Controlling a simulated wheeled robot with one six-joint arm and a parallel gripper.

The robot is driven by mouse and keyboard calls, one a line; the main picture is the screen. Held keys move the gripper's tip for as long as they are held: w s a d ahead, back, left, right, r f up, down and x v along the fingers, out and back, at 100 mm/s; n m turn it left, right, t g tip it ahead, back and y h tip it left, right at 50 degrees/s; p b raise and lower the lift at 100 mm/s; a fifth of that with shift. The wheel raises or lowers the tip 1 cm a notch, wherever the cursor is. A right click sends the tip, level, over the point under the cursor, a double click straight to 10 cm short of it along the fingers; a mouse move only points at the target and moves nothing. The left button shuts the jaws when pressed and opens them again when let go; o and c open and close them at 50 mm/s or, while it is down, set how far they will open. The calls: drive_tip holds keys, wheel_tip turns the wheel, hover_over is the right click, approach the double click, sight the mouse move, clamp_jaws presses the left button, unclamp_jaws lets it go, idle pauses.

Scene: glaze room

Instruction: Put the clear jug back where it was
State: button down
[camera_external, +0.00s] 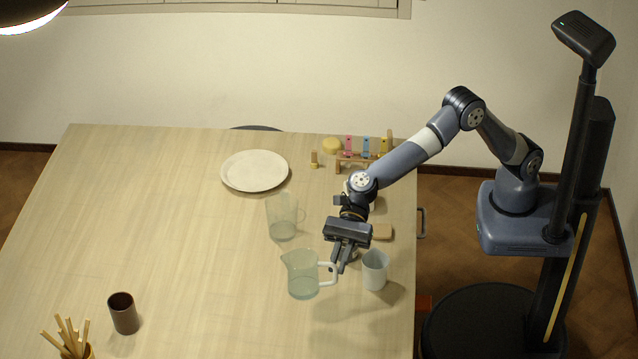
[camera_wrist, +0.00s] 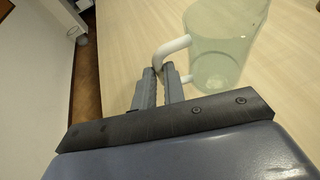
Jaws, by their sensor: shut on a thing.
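A see-through jug with a pale green tint and a white handle (camera_external: 303,275) is upright over the near right part of the table. My gripper (camera_external: 340,267) is at its right side, shut on the handle.
A white beaker (camera_external: 375,271) stands close right of my gripper. A wooden block (camera_external: 382,232) lies behind it. A brown cup (camera_external: 123,313) and sticks stand front left. The table's left middle is clear.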

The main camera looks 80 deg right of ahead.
drive_tip(key=f, duration=1)
drive_tip(key=shift+s+a, duration=0.2)
drive_tip(key=shift+a, duration=0.05)
drive_tip(key=shift+f, duration=0.1)
drive_tip(key=c, duration=1.9)
unclamp_jaws()
drive_tip(key=shift+f, duration=0.15)
drive_tip(key=shift+c, duration=0.2)
drive_tip(key=o, duration=0.5)
drive_tip(key=shift+c, duration=0.2)
